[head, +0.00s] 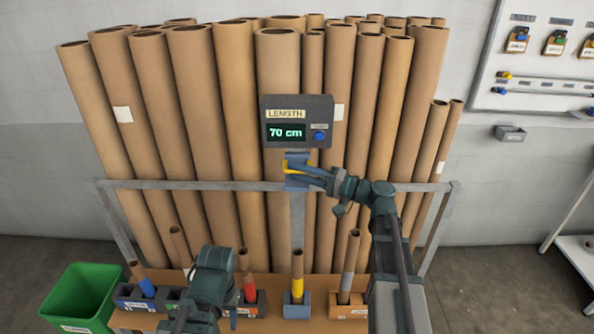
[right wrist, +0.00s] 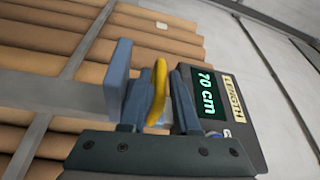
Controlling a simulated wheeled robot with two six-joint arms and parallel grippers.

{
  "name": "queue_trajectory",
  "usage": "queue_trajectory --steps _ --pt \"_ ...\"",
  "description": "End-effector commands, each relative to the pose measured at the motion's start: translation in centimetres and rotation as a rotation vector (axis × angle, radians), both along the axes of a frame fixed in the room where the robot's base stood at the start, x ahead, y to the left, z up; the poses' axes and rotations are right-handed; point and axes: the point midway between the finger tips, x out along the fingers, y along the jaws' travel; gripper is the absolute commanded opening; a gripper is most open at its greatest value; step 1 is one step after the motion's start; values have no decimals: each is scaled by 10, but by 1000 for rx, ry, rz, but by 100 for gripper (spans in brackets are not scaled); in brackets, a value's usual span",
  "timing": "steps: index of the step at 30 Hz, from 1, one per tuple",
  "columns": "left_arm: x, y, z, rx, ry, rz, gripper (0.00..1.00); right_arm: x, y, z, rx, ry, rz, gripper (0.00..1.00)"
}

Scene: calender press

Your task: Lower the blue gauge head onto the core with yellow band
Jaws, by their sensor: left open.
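The blue gauge head (head: 292,157) hangs under the dark LENGTH display (head: 297,121), which reads 70 cm. Its yellow handle (right wrist: 160,85) shows between the fingers of my right gripper (right wrist: 160,98) in the right wrist view. My right gripper appears shut on this handle, with hardly any gap on either side. The core with yellow band (head: 297,266) stands upright in a blue holder (head: 297,309), straight below the gauge head and well apart from it. My left gripper (head: 205,262) is open, low at the front left; its fingertips are mostly hidden.
Other cores stand in the front row: blue-banded (head: 142,277), red-banded (head: 248,272) and grey-banded (head: 350,262). A green bin (head: 80,295) is at the lower left. Tall cardboard tubes (head: 235,90) fill the rack behind a grey rail (head: 220,186). Space above the yellow-banded core is clear.

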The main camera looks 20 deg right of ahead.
Motion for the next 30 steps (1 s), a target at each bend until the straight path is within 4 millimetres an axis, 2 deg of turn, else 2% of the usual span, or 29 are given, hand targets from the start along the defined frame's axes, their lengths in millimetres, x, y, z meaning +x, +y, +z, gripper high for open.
queue_trajectory --steps 4,14,19,30 --pt "0 0 1 0 0 0 50 6 7 1 0 0 1 30" --pt "0 0 1 0 0 0 50 7 9 1 0 0 0 30" --pt "0 0 1 0 0 0 50 7 9 1 0 0 0 0" --pt "0 0 1 0 0 0 50 6 9 1 1 -1 1 0"
